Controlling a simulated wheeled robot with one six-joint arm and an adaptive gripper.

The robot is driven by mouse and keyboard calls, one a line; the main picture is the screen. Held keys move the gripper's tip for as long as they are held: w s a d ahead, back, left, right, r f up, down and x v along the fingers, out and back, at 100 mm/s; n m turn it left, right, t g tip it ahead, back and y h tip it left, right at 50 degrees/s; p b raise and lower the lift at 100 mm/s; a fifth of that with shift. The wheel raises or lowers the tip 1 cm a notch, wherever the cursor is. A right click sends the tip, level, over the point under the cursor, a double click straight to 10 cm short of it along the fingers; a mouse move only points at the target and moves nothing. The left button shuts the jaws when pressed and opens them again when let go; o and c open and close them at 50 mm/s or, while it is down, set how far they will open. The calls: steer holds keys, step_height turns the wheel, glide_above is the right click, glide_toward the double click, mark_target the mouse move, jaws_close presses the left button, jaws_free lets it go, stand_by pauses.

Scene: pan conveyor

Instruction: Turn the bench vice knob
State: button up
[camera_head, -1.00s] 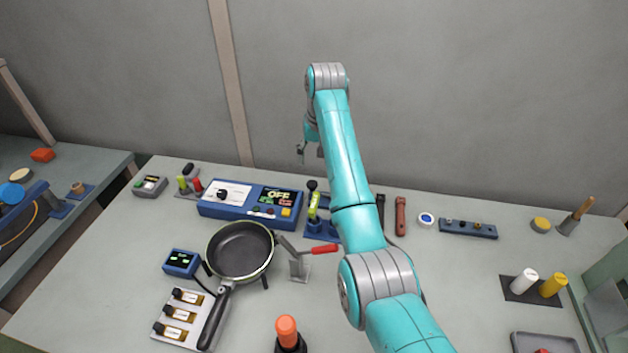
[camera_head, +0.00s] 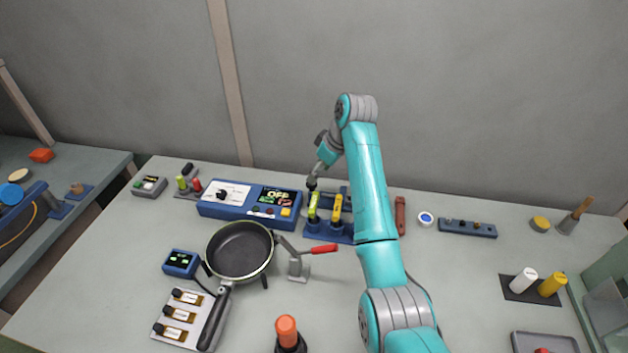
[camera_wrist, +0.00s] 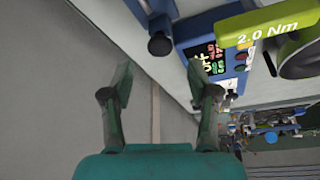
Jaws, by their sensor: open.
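I cannot make out a bench vice for certain in either view. My gripper (camera_head: 313,180) is small in the head view, above the back of the bench at the green tool (camera_head: 313,204) in a blue stand (camera_head: 322,232). Whether it touches the tool is unclear. In the wrist view my gripper (camera_wrist: 158,84) is open, with nothing between its fingers. The green tool (camera_wrist: 262,25), marked 2.0 Nm, lies at the upper right there, outside the fingers. A black knob (camera_head: 222,194) sits on the blue control box (camera_head: 240,211), left of my gripper.
A yellow tool (camera_head: 337,206) stands beside the green one. In front are a red-handled clamp (camera_head: 298,264), a black pan (camera_head: 240,250) and an orange-topped item (camera_head: 287,330). My arm crosses the bench right of the stand.

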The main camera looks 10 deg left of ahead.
steer(key=shift+x, duration=2.65)
jaws_close()
